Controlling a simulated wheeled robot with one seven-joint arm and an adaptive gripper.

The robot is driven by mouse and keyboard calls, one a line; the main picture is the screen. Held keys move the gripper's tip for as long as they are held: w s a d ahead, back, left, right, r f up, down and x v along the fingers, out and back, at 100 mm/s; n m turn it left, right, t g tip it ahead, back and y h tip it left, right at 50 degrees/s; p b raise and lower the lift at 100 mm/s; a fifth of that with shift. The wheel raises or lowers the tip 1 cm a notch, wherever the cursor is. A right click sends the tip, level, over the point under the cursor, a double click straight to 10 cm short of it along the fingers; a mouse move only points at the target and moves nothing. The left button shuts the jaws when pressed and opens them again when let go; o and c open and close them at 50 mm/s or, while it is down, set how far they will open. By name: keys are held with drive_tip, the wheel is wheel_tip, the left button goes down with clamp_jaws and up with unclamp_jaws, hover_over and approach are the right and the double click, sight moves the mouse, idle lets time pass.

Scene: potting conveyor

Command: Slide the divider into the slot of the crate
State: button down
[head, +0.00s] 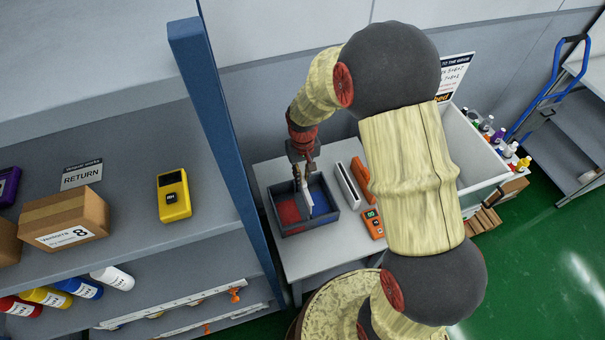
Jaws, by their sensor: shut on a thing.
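A dark grey crate (292,232) stands on the small grey table. Its floor shows red on the left and blue on the right. My gripper (303,181) points down over the crate and is shut on the divider (307,199), a thin whitish panel. The divider stands roughly upright between the red and blue areas, with its lower part inside the crate outline. The slot is too small to make out, and I cannot tell whether the divider's lower edge is in it.
On the table (325,258), right of the crate, lie a white-and-dark long block (347,185), an orange block (361,174) and an orange meter (372,223). A blue shelf post (228,130) rises left of the table. A white bin (478,150) stands behind my arm.

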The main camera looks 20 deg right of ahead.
drive_tip(key=shift+f+b, duration=0.6)
drive_tip(key=shift+f, duration=0.55)
drive_tip(key=shift+f+b, duration=2.65)
drive_tip(key=shift+f, duration=1.35)
idle(0.6)
drive_tip(key=c, duration=1.7)
unclamp_jaws()
drive_tip(key=shift+c, duration=0.2)
wheel_tip(320, 180, up, 12)
